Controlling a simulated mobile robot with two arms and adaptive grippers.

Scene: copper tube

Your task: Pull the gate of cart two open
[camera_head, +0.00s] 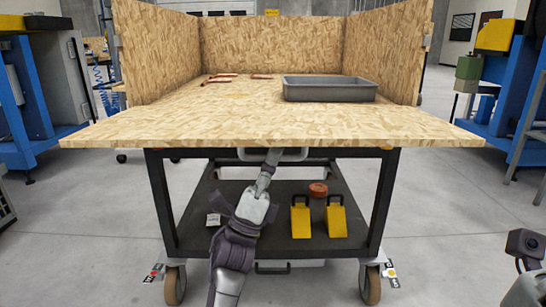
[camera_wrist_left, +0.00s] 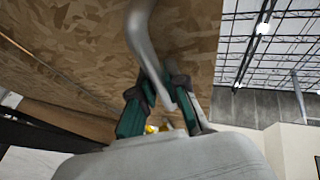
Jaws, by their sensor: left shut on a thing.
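The cart's gate (camera_head: 300,125) is a wooden chipboard panel, folded outward at the near end of the cart and lying about level. Its underside (camera_wrist_left: 70,40) fills much of the left wrist view. A grey bar handle (camera_head: 296,155) shows below the gate's front edge; its bent bar also shows in the left wrist view (camera_wrist_left: 142,35). My left gripper (camera_head: 269,160) reaches up from below and is shut on the handle, its green and black fingers (camera_wrist_left: 165,105) on either side of the bar. The right gripper's fingers are out of view.
A grey tray (camera_head: 330,97) and several copper pieces (camera_head: 220,78) lie on the cart top between chipboard walls. The black lower shelf (camera_head: 190,195) carries two yellow blocks (camera_head: 301,218) and a red round thing (camera_head: 318,190).

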